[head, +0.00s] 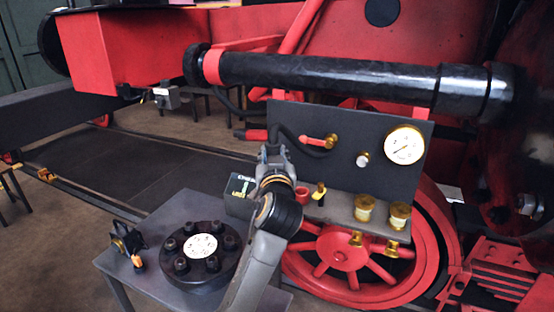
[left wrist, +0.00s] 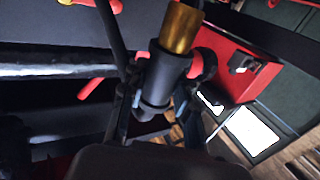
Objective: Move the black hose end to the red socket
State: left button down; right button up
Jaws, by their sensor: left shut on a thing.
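My left gripper (head: 272,150) is shut in front of the lower left of the dark panel (head: 350,122). In the left wrist view it grips a black hose end (left wrist: 158,80) with a brass tip (left wrist: 180,28). In the head view the gripper largely hides this end, and a black hose (head: 296,133) curves right from it. A red fitting (head: 250,135) sticks out left of the panel, and a red piece (head: 315,141) meets a brass fitting on its face. A short red cup (head: 302,192) stands right of the gripper. I cannot tell which is the red socket. My right gripper is not in view.
The panel carries a white gauge (head: 404,145) and brass fittings (head: 364,208) on its lower ledge. A grey table (head: 150,225) holds a black bolted flange (head: 202,252). A thick black pipe (head: 330,75) runs above the panel, and a red wheel (head: 345,258) stands below.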

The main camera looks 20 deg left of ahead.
aim_at(272, 144)
pick_arm(q)
jog(key=shift+r+p, duration=0.3)
jog(key=shift+r, duration=0.25)
jog(key=shift+a+r, duration=0.1)
jog(key=shift+r, duration=0.3)
jog(key=shift+r+p, duration=0.45)
jog(key=shift+r, duration=1.2)
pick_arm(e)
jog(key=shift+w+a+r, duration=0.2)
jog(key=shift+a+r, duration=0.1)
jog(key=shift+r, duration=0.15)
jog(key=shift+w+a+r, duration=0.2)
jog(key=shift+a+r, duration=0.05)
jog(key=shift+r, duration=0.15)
